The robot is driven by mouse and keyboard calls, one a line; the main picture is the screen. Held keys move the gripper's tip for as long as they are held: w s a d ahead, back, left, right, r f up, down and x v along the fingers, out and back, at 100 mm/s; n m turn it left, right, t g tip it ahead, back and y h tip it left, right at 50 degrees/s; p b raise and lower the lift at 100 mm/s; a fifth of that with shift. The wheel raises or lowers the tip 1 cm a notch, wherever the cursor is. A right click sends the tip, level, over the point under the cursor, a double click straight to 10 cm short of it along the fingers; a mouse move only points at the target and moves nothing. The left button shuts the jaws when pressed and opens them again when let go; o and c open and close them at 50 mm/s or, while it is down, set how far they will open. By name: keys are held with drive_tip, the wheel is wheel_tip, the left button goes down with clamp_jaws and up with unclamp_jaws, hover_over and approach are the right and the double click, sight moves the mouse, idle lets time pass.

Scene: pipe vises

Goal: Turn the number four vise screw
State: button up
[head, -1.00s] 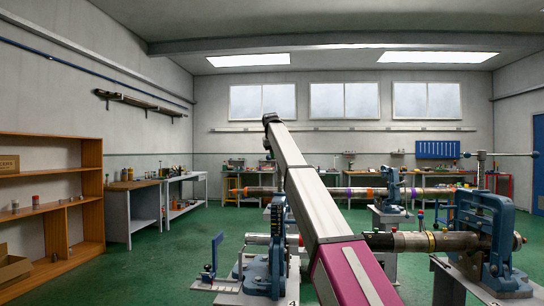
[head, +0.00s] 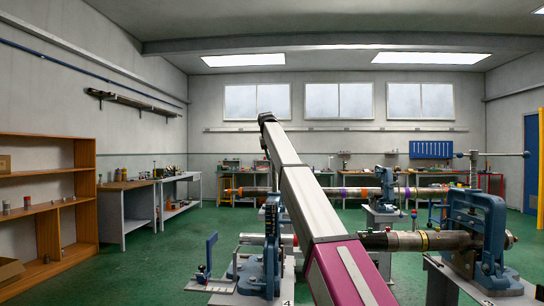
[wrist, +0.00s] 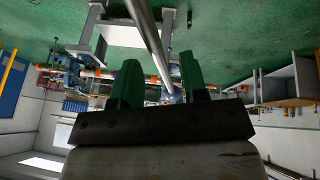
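A blue pipe vise (head: 252,272) stands low in the middle of the head view, just left of my arm. A partly cut-off mark that looks like a 4 (head: 285,302) shows on its base. My arm crosses in front of it, and I cannot make out its screw or handle there. In the wrist view my gripper (wrist: 160,88) has its two green fingers apart. A grey metal bar (wrist: 150,35) runs from the top edge down towards the gap. I cannot tell whether it lies between the fingers or beyond them. The head view does not show my gripper.
Another blue vise (head: 487,225) at right has a tall screw with a crossbar (head: 497,154) and clamps a pipe (head: 408,241). Wooden shelves (head: 88,155) stand at left. Green floor (head: 120,270) is open at left.

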drive_tip(key=v, duration=1)
drive_tip(key=shift+r, duration=0.2)
